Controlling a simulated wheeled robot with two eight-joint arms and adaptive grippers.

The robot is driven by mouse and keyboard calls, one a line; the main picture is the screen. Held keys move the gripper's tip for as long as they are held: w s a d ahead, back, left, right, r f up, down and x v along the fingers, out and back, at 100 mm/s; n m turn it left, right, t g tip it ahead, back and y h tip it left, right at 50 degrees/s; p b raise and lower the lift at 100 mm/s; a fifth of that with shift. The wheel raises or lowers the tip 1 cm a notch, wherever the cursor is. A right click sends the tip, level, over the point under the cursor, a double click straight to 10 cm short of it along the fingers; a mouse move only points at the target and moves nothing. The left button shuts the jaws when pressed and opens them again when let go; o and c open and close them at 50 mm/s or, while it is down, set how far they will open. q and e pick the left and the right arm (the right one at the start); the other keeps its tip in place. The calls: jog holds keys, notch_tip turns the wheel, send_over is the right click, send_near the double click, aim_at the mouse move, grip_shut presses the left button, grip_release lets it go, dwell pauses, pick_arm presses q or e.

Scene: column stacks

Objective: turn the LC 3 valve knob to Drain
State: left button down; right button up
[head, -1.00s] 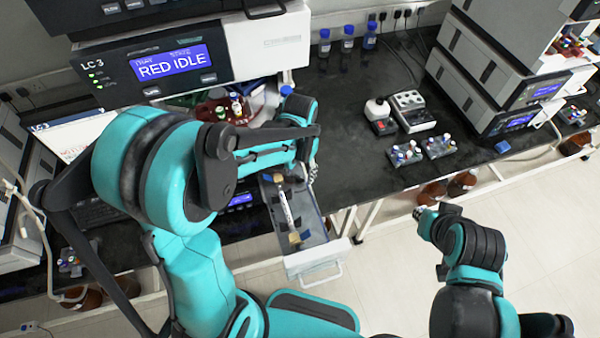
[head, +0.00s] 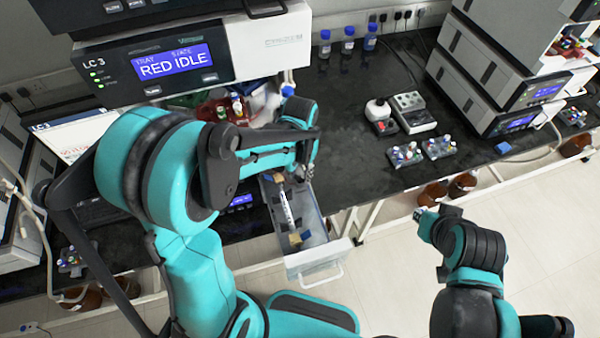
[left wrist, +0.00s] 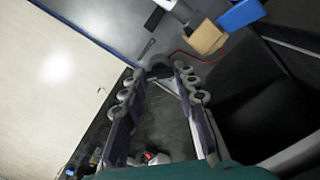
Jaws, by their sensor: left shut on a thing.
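My right gripper (head: 426,220) hangs over the floor at the right, away from the bench. Its fingers are too small to read.
An open drawer (head: 318,258) below my left arm holds a white tube and small boxes. Bottles (head: 348,42) stand at the bench's back. A small device (head: 380,115) and vial racks (head: 440,148) sit mid-bench. Another instrument stack (head: 480,75) stands right.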

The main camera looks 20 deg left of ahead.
pick_arm(q)
jog(key=n+b, duration=0.1)
jog(key=n, duration=0.7)
jog(key=shift+b, duration=0.35)
jog(key=n, duration=0.5)
jog(key=shift+b, duration=0.3)
jog(key=shift+n, duration=2.1)
jog(key=c, duration=1.2)
grip_release()
jog(key=shift+o, duration=0.2)
